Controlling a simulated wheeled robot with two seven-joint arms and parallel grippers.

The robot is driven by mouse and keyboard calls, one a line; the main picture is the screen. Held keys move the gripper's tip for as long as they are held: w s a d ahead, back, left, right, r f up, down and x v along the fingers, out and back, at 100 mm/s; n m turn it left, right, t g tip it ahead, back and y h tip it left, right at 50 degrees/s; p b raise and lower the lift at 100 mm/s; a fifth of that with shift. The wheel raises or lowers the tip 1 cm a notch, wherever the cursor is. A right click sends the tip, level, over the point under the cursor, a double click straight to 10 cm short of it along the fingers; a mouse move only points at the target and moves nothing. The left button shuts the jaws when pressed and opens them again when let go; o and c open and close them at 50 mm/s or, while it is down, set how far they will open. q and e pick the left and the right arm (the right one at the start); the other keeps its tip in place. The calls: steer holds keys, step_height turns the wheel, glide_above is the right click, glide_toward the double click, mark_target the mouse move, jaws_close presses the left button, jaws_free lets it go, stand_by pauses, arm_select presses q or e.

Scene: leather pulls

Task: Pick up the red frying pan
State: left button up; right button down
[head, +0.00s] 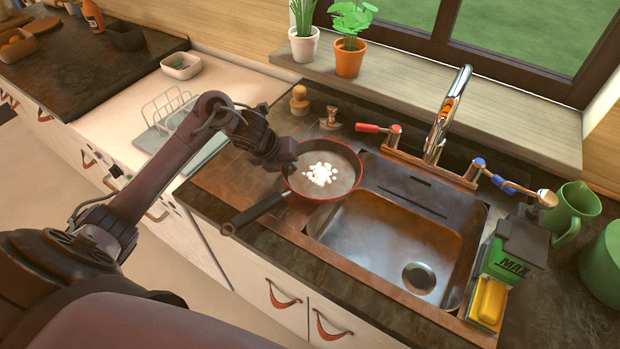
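The red frying pan (343,189) sits on the counter at the left edge of the sink, partly over the basin's rim. My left gripper (287,166) is at the pan's upper left rim. Its fingers are dark and small here, so I cannot tell whether they are open or touching the rim. My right gripper is not in view.
The sink basin (440,243) lies right of the pan, with a tap (447,112) behind it. A wooden brush (299,101) stands behind the pan. A dish rack (168,110) is at left. A green box (505,262) and a green jug (574,214) stand at right.

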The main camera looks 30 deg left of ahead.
arm_select(q)
jaws_close()
steer(key=shift+r, duration=0.25)
steer(key=shift+w+r, duration=0.1)
steer(key=shift+r, duration=0.5)
step_height(320, 180, up, 18)
steer(key=p, duration=0.5)
steer(key=shift+r, duration=0.25)
